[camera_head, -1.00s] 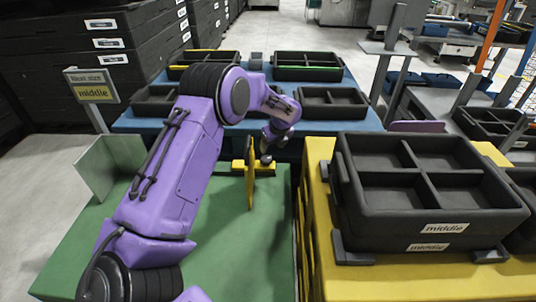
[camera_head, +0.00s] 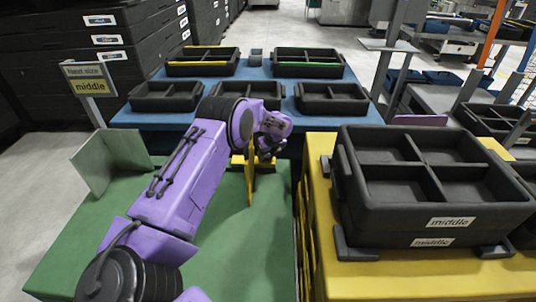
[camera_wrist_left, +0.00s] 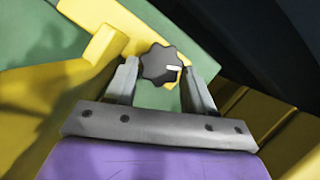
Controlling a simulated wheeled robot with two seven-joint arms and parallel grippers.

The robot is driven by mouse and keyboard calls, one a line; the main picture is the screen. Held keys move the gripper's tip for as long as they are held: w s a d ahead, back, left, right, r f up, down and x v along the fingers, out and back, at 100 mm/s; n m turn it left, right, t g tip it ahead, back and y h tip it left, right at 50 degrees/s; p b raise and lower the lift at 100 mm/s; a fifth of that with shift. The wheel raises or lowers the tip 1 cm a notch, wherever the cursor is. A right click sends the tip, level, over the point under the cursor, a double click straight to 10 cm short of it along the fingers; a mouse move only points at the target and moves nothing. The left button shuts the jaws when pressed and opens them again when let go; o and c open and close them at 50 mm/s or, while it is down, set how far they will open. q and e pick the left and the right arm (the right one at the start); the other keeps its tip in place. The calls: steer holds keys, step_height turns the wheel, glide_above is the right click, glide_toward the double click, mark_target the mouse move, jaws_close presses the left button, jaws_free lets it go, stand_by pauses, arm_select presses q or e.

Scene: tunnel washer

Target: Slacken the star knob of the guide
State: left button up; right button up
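The black star knob (camera_wrist_left: 160,64) with a white mark shows in the left wrist view, at the yellow guide (camera_wrist_left: 104,44). The white mark points right in that view. The two fingers of my left gripper (camera_wrist_left: 161,72) stand on either side of the knob, with no clear gap between them and its lobes. In the head view the left gripper (camera_head: 266,150) is at the upright yellow plate of the guide (camera_head: 250,184), and the knob is too small and covered to make out there. My right gripper is not in view.
The guide stands on a green table top (camera_head: 222,235). A yellow stand with a large black divided tray (camera_head: 432,222) labelled "middle" is close on the right. Smaller black trays (camera_head: 333,100) stand on a blue table behind.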

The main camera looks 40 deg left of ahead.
arm_select(q)
steer(key=shift+c, duration=0.8)
steer(key=shift+n, duration=0.3)
steer(key=shift+w+n+g, duration=0.15)
steer(key=shift+n+g, duration=0.25)
steer(key=shift+n, duration=0.2)
steer(key=shift+w+f+n+g+b, duration=0.2)
steer(key=shift+n+g+b, duration=0.2)
steer(key=shift+n+b, duration=0.55)
steer(key=n+g+b, duration=0.1)
steer(key=n+b, duration=0.1)
steer(key=n, duration=0.1)
steer(key=shift+w+b, duration=0.1)
steer(key=shift+b, duration=0.25)
steer(key=shift+r+n+b, duration=0.15)
steer(key=shift+n+b, duration=0.4)
steer(key=shift+b, duration=0.25)
